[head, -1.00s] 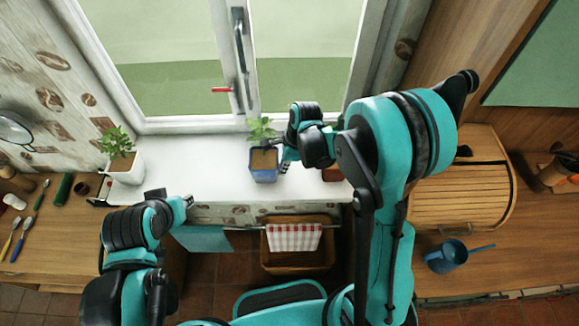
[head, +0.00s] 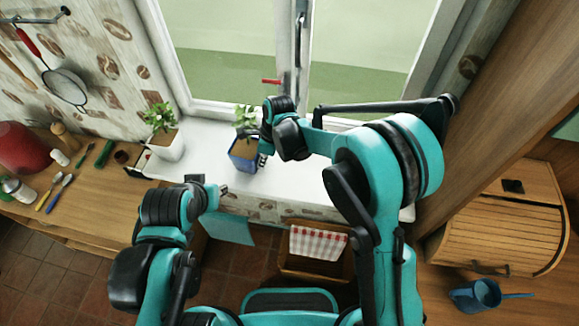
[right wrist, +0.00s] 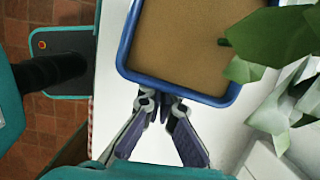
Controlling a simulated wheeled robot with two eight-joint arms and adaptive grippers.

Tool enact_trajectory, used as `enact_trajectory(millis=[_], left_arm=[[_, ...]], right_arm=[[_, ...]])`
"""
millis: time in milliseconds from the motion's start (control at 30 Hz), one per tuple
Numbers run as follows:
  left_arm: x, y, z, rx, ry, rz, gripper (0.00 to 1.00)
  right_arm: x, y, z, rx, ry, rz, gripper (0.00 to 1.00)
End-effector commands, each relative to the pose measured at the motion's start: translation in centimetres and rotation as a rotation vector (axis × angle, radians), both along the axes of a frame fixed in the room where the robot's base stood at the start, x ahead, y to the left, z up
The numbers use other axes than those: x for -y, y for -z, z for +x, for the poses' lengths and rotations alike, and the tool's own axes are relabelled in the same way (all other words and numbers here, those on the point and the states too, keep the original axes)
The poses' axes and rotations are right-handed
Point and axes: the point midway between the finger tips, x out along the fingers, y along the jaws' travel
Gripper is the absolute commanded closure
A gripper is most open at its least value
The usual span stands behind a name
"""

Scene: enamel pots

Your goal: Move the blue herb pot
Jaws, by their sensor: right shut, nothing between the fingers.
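The blue herb pot (head: 240,155), with brown soil and a green plant, stands upright on the white windowsill (head: 205,180). In the right wrist view the pot (right wrist: 185,40) shows from above, with its blue rim and green leaves at the right. My right gripper (head: 262,160) is right beside the pot, at its right side in the head view. In the right wrist view my right gripper's fingers (right wrist: 161,100) are together at the rim's near edge, with nothing between them; I cannot tell whether they touch it. My left gripper (head: 222,188) is in front of the sill, away from the pot; its jaws are unclear.
A white pot (head: 168,146) with a plant stands at the sill's left end. A basket (head: 310,265) with a checked cloth (head: 318,243) is below the sill. A wooden bread box (head: 500,230) and a blue watering can (head: 475,295) are at the right. The sill between the pots is clear.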

Motion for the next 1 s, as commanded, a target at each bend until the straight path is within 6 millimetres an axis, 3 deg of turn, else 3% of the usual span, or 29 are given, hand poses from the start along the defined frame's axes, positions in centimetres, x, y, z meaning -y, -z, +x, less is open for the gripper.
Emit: enact_trajectory(millis=[33, 200, 400, 833, 1000], left_arm=[[0.0, 0.3, 0.0, 0.0, 0.0, 0.0, 0.71], [0.0, 0.6, 0.0, 0.0, 0.0, 0.0, 0.71], [0.0, 0.7, 0.0, 0.0, 0.0, 0.0, 0.71], [0.0, 0.7, 0.0, 0.0, 0.0, 0.0, 0.71], [0.0, 0.9, 0.0, 0.0, 0.0, 0.0, 0.71]], right_arm=[[-1.7, 0.1, 0.3, 0.001, -0.006, 0.001, 1.0], [-6.5, 0.1, 1.3, 0.0, -0.005, 0.0, 1.0], [-9.9, 0.0, 2.0, 0.0, -0.002, 0.0, 1.0], [-10.3, 0.0, 2.1, 0.0, 0.0, 0.0, 1.0], [-9.0, 0.0, 2.5, 0.0, 0.002, 0.0, 1.0]])
